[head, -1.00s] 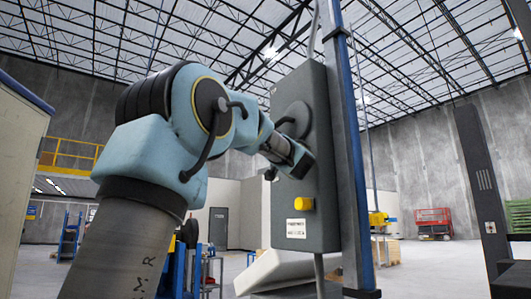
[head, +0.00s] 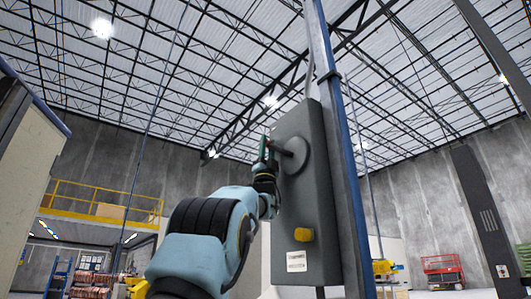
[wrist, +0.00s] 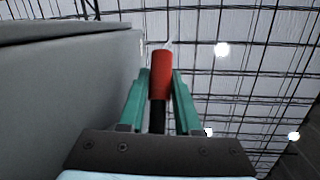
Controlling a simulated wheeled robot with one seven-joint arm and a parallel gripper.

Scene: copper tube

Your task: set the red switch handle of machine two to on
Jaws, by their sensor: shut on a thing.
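The switch box (head: 318,225) is a tall grey cabinet on a post, with a round grey hub (head: 291,155) high on its face. My gripper (head: 264,152) is at the left of the hub, pointing up. In the wrist view my gripper (wrist: 160,80) has its green fingers on both sides of the red handle (wrist: 160,84), shut on it. The handle's black shaft (wrist: 157,118) runs down between the fingers. In the head view my gripper mostly hides the handle.
A blue and grey post (head: 343,170) stands right behind the box. A pale cabinet (head: 32,160) is at the left. Open air lies left of the box.

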